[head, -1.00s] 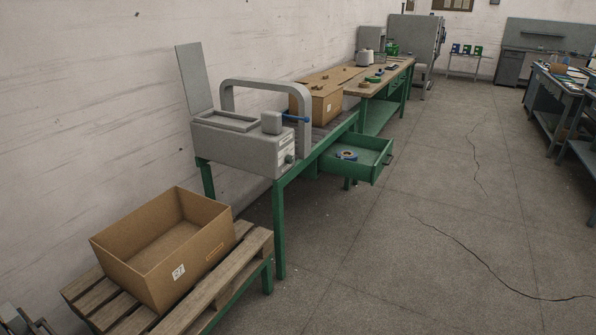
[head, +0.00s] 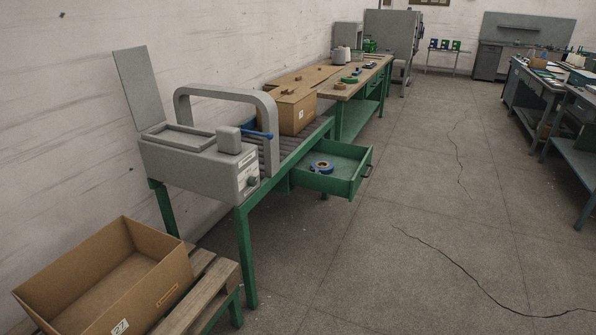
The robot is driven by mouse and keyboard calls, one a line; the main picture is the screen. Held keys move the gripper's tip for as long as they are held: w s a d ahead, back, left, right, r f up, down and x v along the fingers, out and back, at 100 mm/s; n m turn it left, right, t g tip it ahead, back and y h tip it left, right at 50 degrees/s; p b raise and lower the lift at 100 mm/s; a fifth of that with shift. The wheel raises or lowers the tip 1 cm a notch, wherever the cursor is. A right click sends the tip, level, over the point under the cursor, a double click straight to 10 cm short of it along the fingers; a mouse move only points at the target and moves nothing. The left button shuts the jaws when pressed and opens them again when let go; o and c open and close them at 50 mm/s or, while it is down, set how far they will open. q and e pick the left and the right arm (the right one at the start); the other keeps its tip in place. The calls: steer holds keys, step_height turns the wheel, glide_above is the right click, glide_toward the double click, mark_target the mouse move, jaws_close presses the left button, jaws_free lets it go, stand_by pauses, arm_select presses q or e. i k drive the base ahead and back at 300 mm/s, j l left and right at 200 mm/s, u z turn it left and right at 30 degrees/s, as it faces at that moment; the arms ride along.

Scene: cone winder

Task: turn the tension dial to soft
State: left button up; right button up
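A grey machine (head: 190,165) with a tall arch and a raised flat lid stands on a green-legged roller table on the left. On its right end face is a small dark round knob (head: 252,182) beside a pale label panel (head: 242,176). The knob is the only dial-like part I can make out, and its markings and setting are too small to read. Neither of my grippers is in view.
A green drawer (head: 345,187) with a blue tape roll (head: 321,167) stands pulled out over the aisle. An open cardboard box (head: 160,262) sits on a wooden pallet (head: 212,285) at front left. A closed carton (head: 298,112) stands behind the arch. The floor (head: 400,200) on the right is clear.

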mark_target(252, 181)
steer(key=i+l+z, duration=0.15)
steer(key=i, duration=0.65)
steer(key=i+l+z, duration=0.2)
steer(key=i, duration=0.65)
steer(key=i+u, duration=0.4)
steer(key=i+l+u, duration=0.15)
steer(key=u, duration=0.3)
steer(key=i+l+u, duration=0.2)
steer(key=u, duration=0.2)
steer(key=i+l+u, duration=0.2)
steer(key=l+u, duration=0.2)
